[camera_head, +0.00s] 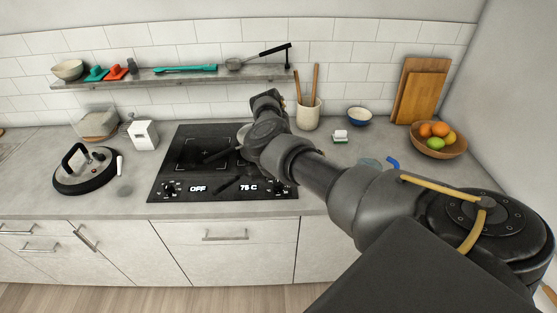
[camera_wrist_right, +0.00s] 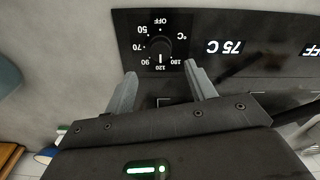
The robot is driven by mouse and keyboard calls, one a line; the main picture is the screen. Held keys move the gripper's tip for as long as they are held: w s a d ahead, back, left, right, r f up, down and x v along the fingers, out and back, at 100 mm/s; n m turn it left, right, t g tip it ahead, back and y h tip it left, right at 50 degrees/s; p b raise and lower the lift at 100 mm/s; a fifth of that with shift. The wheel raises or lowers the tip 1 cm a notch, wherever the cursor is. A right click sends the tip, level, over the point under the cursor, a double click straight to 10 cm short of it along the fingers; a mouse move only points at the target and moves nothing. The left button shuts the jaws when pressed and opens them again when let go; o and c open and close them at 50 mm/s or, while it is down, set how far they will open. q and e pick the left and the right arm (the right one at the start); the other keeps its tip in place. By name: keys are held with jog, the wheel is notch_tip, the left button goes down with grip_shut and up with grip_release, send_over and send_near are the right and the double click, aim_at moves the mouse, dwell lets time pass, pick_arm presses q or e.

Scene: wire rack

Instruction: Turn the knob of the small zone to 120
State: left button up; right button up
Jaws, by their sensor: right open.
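The small zone knob (camera_wrist_right: 160,46) is dark and round, on the black cooktop panel in the right wrist view. Its dial runs through OFF, 50, 70, 90, 120 and 180. A white mark on the knob's lower edge lies by the 120 label. The display beside it (camera_wrist_right: 226,47) reads 75 C; it also shows in the head view (camera_head: 249,188). My right gripper (camera_wrist_right: 157,70) is open, its fingers apart on either side just short of the knob, with no visible contact. In the head view my right arm hides the gripper. My left gripper is out of view.
The black cooktop (camera_head: 185,150) has a second display reading OFF (camera_head: 197,189) and a left knob (camera_head: 170,189).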

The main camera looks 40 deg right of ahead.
jog(key=shift+w+r, duration=0.1)
jog(key=shift+r, duration=0.2)
jog(key=shift+s+a+r+b, duration=0.2)
jog(key=shift+s+r+b, duration=0.05)
jog(key=shift+r+b, duration=0.15)
notch_tip(320, 180, up, 3)
jog(key=shift+s+f, duration=0.1)
jog(key=shift+d, duration=0.1)
